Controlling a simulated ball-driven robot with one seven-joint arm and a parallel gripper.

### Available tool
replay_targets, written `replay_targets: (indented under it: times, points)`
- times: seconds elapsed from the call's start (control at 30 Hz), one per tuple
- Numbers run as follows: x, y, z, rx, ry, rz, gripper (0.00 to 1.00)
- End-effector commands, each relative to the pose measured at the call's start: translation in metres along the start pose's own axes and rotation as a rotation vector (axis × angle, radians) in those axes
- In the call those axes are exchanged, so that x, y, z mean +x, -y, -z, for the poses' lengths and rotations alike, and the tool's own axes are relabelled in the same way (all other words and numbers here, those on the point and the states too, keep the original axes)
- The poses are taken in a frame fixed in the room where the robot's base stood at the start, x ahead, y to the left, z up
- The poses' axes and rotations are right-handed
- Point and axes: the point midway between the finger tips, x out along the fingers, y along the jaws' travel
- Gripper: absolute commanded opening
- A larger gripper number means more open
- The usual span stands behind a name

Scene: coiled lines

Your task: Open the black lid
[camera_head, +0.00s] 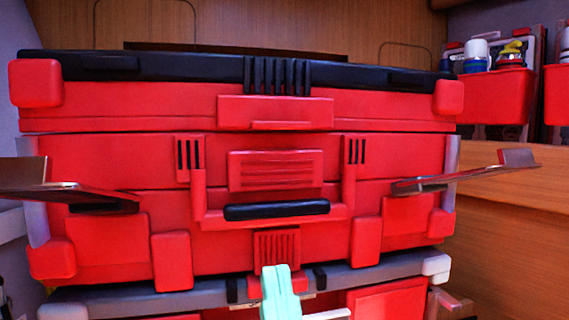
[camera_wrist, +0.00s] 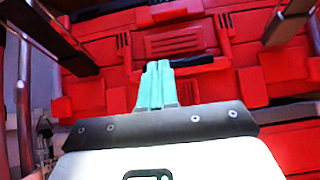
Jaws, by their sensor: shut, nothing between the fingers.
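The black lid (camera_head: 180,67) lies flat and closed along the top of a red toolbox (camera_head: 100,160) in the head view. A ribbed black piece (camera_head: 277,76) sits at its front middle, above a red latch panel (camera_head: 275,112). My gripper (camera_head: 275,272) shows its teal fingers at the bottom middle, below the black handle grip (camera_head: 277,210) and well below the lid. In the wrist view the teal fingers (camera_wrist: 157,68) are together and empty, in front of the red toolbox front (camera_wrist: 180,42). A dark strip at the wrist view's top left may be the lid's edge.
Metal brackets stick out at the left (camera_head: 75,192) and right (camera_head: 465,175) of the toolbox. A second case with a grey top (camera_head: 190,292) is underneath. Red bins (camera_head: 495,97) with bottles hang at the right. A wooden wall (camera_head: 230,25) stands behind.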

Motion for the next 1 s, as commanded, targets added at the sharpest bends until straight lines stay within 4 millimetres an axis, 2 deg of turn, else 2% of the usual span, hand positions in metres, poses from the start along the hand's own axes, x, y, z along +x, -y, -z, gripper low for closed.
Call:
replay_targets:
  times: [0.13, 0.23, 0.67, 0.7, 1.0]
  points:
    - [0.008, -0.003, -0.003, -0.009, 0.006, -0.008, 0.00]
    - [0.021, -0.003, -0.004, -0.008, 0.005, -0.006, 0.00]
    - [0.105, -0.002, -0.004, -0.006, 0.005, -0.004, 0.00]
    - [0.110, -0.002, -0.010, -0.005, 0.005, -0.005, 0.00]
    - [0.127, -0.002, -0.028, -0.005, 0.003, -0.005, 0.00]
